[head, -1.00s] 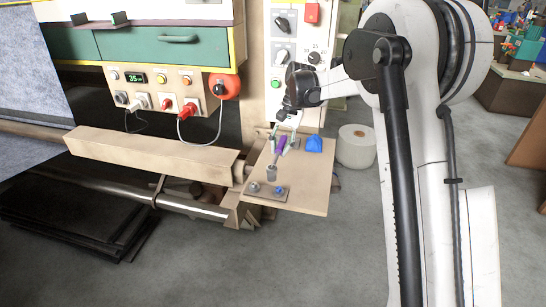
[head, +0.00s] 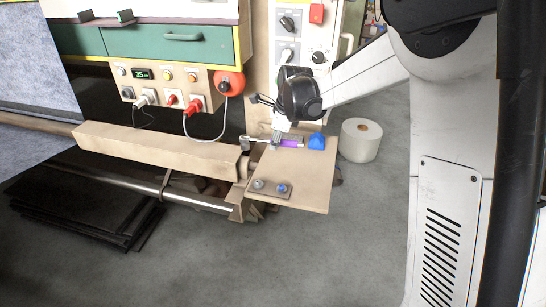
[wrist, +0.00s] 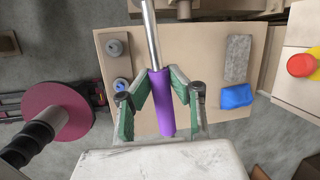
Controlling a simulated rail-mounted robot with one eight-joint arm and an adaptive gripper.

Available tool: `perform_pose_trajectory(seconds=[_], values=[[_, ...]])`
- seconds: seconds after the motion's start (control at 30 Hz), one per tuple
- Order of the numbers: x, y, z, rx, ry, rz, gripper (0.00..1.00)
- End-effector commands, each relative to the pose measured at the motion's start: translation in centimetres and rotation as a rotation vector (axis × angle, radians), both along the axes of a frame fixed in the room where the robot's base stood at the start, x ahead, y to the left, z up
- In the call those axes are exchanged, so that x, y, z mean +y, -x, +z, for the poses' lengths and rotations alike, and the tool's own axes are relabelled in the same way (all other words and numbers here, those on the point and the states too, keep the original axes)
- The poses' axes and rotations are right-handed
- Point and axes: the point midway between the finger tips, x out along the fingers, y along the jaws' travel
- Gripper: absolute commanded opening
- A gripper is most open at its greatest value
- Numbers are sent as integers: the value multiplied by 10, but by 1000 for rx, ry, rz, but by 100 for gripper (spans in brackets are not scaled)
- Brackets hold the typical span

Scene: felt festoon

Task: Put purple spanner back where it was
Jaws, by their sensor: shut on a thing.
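The purple spanner has a purple handle (head: 291,143) and a silver shaft, and lies roughly level in the head view with its shaft pointing left past the shelf's edge. In the wrist view the handle (wrist: 161,102) sits upright in the picture between the green finger pads, with the shaft running off the top edge. My gripper (wrist: 161,85) is shut on the handle. In the head view my gripper (head: 278,136) is over the back of the beige shelf (head: 312,188). The spanner's far end is outside the wrist view.
A blue block (head: 317,142) sits on the shelf right of the handle. A plate with grey and blue knobs (head: 270,187) is at the front. A grey block (wrist: 238,58) shows in the wrist view. A beige beam (head: 160,152) is left; a white roll (head: 361,140) stands right.

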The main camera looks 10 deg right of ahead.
Motion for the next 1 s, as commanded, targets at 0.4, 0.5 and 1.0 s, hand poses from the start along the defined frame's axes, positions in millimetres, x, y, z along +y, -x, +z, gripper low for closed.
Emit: perform_pose_trajectory(seconds=[0.4,0.5,1.0], values=[[-29,-17,-18,0,-1,-96,0],[-46,-28,-30,1,-2,-95,0],[-98,-60,-68,1,-1,-90,0]])
